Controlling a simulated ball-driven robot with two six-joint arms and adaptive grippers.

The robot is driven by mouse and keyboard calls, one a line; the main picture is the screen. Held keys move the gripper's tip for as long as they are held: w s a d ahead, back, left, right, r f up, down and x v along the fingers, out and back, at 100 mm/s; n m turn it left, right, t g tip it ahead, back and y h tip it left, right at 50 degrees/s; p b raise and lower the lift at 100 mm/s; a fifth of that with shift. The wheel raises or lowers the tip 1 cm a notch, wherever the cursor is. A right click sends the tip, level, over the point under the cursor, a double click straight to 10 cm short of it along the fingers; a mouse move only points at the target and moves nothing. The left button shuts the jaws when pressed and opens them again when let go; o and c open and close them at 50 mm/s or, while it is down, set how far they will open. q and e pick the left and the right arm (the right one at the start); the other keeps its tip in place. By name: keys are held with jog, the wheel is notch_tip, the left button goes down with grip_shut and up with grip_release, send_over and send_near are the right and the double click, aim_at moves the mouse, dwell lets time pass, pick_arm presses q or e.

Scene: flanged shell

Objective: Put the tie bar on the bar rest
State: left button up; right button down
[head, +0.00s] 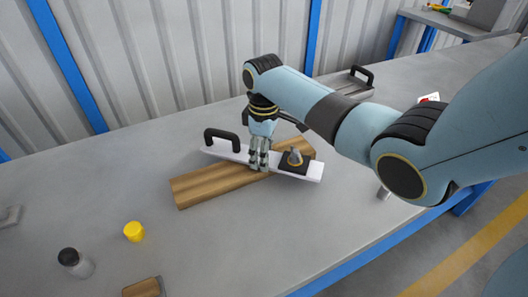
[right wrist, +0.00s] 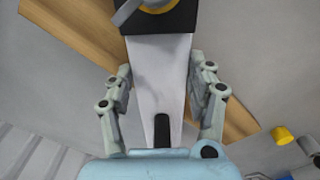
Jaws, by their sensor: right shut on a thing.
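The tie bar (head: 229,153) looks like a long pale bar with a black arched handle at its left end and a black block with a grey knob (head: 295,157) near its right end. It lies crosswise over a brown wooden board (head: 205,188), which may be the bar rest. I cannot tell whether the bar touches the board. My right gripper (head: 259,165) points down and is shut on the bar's middle. In the right wrist view the bar (right wrist: 158,75) runs between the two fingers (right wrist: 163,105). My left gripper is not in view.
A yellow cylinder (head: 134,231), a grey jar with a dark top (head: 75,262) and a brown block (head: 143,288) stand at the front left. A grey plate with a black handle (head: 350,87) lies behind my right arm.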

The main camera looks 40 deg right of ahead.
jog(key=shift+f, duration=0.1)
jog(key=shift+c, duration=2.2)
grip_release()
notch_tip(320, 180, up, 12)
jog(key=p, duration=0.1)
